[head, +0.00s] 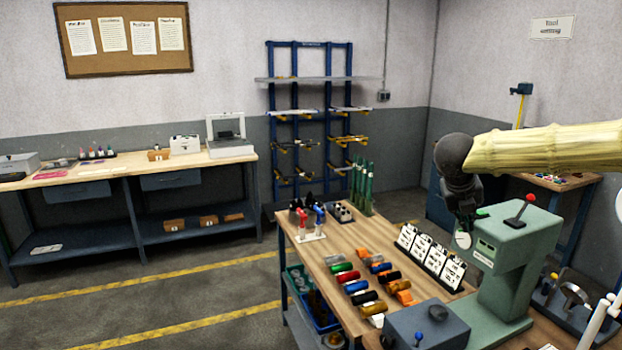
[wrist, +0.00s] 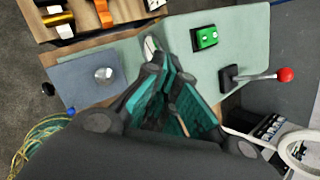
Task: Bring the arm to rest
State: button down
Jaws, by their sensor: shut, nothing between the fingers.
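My gripper (head: 463,212) hangs pointing down from my raised arm, beside the upper left of the green machine (head: 510,255) in the head view. In the wrist view my gripper (wrist: 172,62) shows dark fingers with teal pads, shut and holding nothing. The machine's pale green body (wrist: 240,45) lies beyond the fingers, with a green switch box (wrist: 205,38) and a red-knobbed lever (wrist: 285,75) to their right. I cannot tell whether the fingertips touch the machine.
The wooden bench (head: 322,255) carries several coloured handled tools and a rack of white cards (head: 430,257) close to the machine. A blue-grey box (head: 425,328) stands at the front. Open floor (head: 150,295) lies to the left, before a long workbench (head: 120,170).

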jog(key=w+a+f+n+t+y, duration=0.1)
jog(key=w+a+f+n+t, duration=0.15)
jog(key=a+n, duration=0.5)
jog(key=w+a+f+n+t, duration=0.2)
jog(key=a+f+n+t, duration=0.15)
jog(key=a+n, duration=0.35)
jog(key=s+a+f+n+y+b, duration=0.1)
jog(key=s+a+f+n, duration=0.2)
jog(key=f, duration=0.6)
jog(key=s+a+f+n+g+y, duration=0.1)
jog(key=s+a+f+n, duration=0.2)
jog(key=f, duration=0.5)
jog(key=s+a+f+n+y+b, duration=0.1)
jog(key=s+a+f+n, duration=0.15)
jog(key=f, duration=0.65)
jog(key=s+d+f+n+g+y+b, duration=0.15)
jog(key=s+f+n+g, duration=0.45)
jog(key=s+f, duration=1.45)
jog(key=s+d+f+n+g, duration=0.1)
jog(key=s+d+f+n, duration=0.1)
jog(key=s, duration=0.6)
jog(key=s+d+f+n+g, duration=0.1)
jog(key=s+d+f+n, duration=0.1)
jog(key=s, duration=0.6)
jog(key=s+d+f+n+g, duration=0.1)
jog(key=s+d+f+n, duration=0.1)
jog(key=s, duration=0.6)
jog(key=shift+d+f+n+g, duration=0.25)
jog(key=shift+d+n, duration=0.35)
jog(key=shift+n, duration=0.3)
